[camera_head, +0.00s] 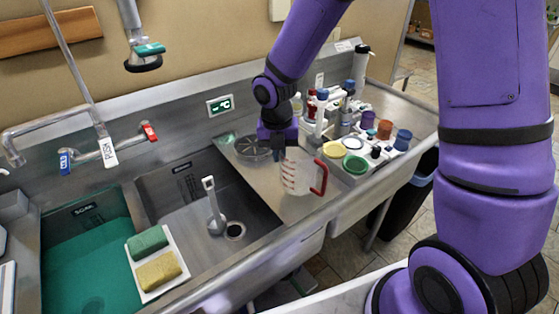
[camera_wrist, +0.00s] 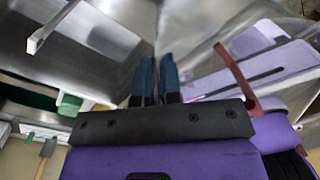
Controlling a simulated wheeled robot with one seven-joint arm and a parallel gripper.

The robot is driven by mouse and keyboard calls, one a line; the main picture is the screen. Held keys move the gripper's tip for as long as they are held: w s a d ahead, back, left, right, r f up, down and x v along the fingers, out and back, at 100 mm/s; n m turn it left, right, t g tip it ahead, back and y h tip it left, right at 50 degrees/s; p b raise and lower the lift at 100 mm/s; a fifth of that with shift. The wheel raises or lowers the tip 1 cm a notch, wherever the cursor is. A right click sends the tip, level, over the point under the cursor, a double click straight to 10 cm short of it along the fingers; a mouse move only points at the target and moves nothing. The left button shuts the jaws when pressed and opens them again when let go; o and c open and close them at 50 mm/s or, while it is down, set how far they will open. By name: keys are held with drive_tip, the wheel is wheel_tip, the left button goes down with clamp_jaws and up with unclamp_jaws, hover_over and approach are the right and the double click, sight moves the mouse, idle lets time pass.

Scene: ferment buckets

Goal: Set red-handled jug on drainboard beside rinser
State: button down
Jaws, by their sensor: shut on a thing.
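The clear jug (camera_head: 298,178) with red markings and a red handle (camera_head: 321,177) is upright over the drainboard (camera_head: 262,180), right of the sink. My gripper (camera_head: 283,152) points down at the jug's left rim and is shut on it. In the wrist view the two dark fingers (camera_wrist: 157,70) are close together, with the red handle (camera_wrist: 236,73) to their right. The jug's clear wall is hard to make out there. The round rinser (camera_head: 252,147) is set in the drainboard behind and left of the jug. I cannot tell whether the jug's base touches the drainboard.
A tray of bottles and coloured lids (camera_head: 355,163) stands close right of the jug. The sink basin (camera_head: 185,205) with an upright white-handled tool (camera_head: 213,205) lies left. Sponges (camera_head: 156,270) rest on a white board. The drainboard's raised front edge (camera_head: 290,229) is near the jug.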

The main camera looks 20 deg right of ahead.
drive_tip(key=shift+w+d+f, duration=0.1)
drive_tip(key=shift+w+d, duration=0.05)
drive_tip(key=shift+w, duration=0.5)
drive_tip(key=shift+f, duration=1.7)
drive_tip(key=shift+f, duration=0.1)
drive_tip(key=c, duration=1.3)
unclamp_jaws()
